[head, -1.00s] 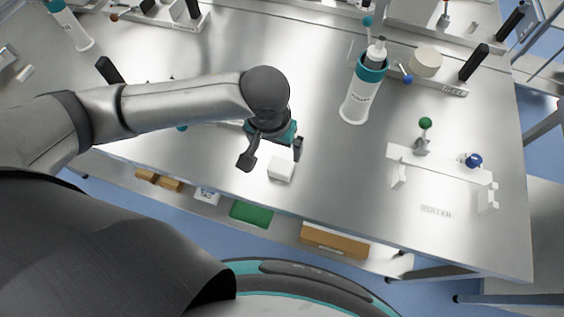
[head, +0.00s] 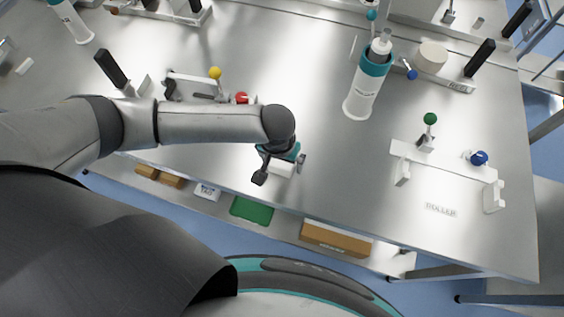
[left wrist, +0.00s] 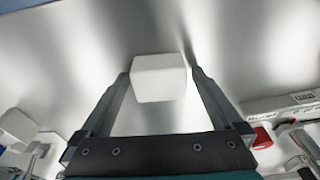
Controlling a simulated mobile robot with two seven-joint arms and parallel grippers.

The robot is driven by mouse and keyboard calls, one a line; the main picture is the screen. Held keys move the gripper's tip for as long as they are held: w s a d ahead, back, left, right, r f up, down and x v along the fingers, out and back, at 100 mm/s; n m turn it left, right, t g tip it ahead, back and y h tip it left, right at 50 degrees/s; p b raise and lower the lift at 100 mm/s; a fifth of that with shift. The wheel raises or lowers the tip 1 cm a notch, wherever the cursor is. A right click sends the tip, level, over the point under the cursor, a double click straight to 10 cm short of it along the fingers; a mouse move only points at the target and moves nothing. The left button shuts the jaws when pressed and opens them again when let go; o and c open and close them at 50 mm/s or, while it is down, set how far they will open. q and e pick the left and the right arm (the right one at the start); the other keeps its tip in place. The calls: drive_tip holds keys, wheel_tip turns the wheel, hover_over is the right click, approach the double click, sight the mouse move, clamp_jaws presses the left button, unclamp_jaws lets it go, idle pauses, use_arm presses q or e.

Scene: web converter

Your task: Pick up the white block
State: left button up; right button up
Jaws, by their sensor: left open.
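The white block (head: 281,169) lies on the metal table near its front edge, partly hidden by my left gripper in the head view. In the left wrist view the white block (left wrist: 158,78) is between the fingertips, with a gap on the right and a very narrow or unclear gap on the left. My left gripper (head: 281,171) is open, its two dark fingers on either side of the block. It also shows in the left wrist view (left wrist: 157,76). My right gripper is not in view.
A white bottle with a teal collar (head: 366,86) stands right of the gripper. A white fixture with green and blue knobs (head: 440,170) is at the right. Another fixture with yellow and red knobs (head: 200,85) lies behind my left arm. The table's middle is clear.

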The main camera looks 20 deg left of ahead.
use_arm(q)
drive_tip(key=shift+c, duration=0.6)
drive_tip(key=c, duration=1.2)
drive_tip(key=shift+r, duration=0.15)
drive_tip(key=shift+c, duration=0.2)
